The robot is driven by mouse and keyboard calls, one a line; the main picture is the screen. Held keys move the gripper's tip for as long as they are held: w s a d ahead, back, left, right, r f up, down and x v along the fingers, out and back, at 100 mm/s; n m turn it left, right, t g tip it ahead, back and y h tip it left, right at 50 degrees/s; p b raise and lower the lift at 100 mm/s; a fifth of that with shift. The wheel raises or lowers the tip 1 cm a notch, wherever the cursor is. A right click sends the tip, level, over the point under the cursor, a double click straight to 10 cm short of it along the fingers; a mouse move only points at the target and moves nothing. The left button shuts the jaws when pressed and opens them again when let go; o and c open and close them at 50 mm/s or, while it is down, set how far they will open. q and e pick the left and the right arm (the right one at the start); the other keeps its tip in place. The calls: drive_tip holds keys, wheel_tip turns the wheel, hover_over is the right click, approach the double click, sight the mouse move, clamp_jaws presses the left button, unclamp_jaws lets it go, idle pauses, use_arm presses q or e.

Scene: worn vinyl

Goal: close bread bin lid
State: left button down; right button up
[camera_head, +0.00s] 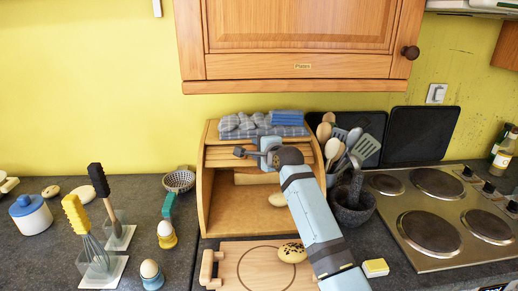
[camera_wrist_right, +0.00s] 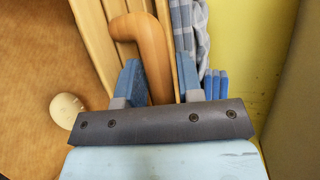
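The wooden bread bin (camera_head: 206,205) stands on the counter against the wall, its front wide open. Its slatted lid (camera_head: 222,158) is rolled up near the top; the slats (camera_wrist_right: 92,35) also show in the right wrist view. My right gripper (camera_head: 258,152) is at the upper front of the bin, at the lid. In the wrist view, the lid's rounded wooden handle (camera_wrist_right: 150,50) lies between the two blue fingers of my right gripper (camera_wrist_right: 160,82). I cannot tell whether both fingers press on it. My left gripper is out of view.
A bread roll (camera_head: 278,200) lies inside the bin. A wooden board (camera_head: 235,262) with a seeded roll (camera_head: 292,252) lies in front. A folded cloth (camera_head: 245,124) is on top. A mortar (camera_head: 352,207) and utensils stand right of the bin, beside the hob (camera_head: 435,225). A cabinet (camera_head: 300,40) hangs above.

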clamp_jaws()
drive_tip(key=shift+s, duration=0.1)
